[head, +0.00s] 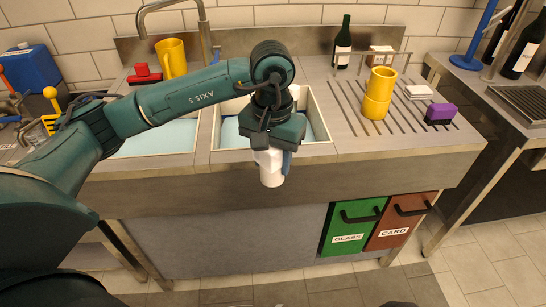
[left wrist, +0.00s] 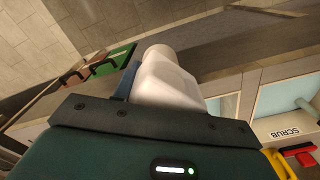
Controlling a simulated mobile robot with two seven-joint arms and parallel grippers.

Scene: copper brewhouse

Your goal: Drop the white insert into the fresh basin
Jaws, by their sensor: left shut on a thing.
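The white insert (head: 270,170) is held in my left gripper (head: 272,150) and hangs below it, in front of the sink's front edge. In the left wrist view the insert (left wrist: 168,80) shows as a pale rounded block with a cylindrical end, next to a blue finger (left wrist: 128,80). The sink has a left basin (head: 155,138) and a right basin (head: 318,122), both with bluish water. In the left wrist view a SCRUB label (left wrist: 283,132) is on the wall of the left basin. I see no label reading fresh; my arm hides part of the right basin. My right gripper is not in view.
A yellow mug (head: 171,58) and a red block (head: 145,75) stand behind the left basin. Green (head: 350,228) and brown (head: 402,220) bins hang below.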

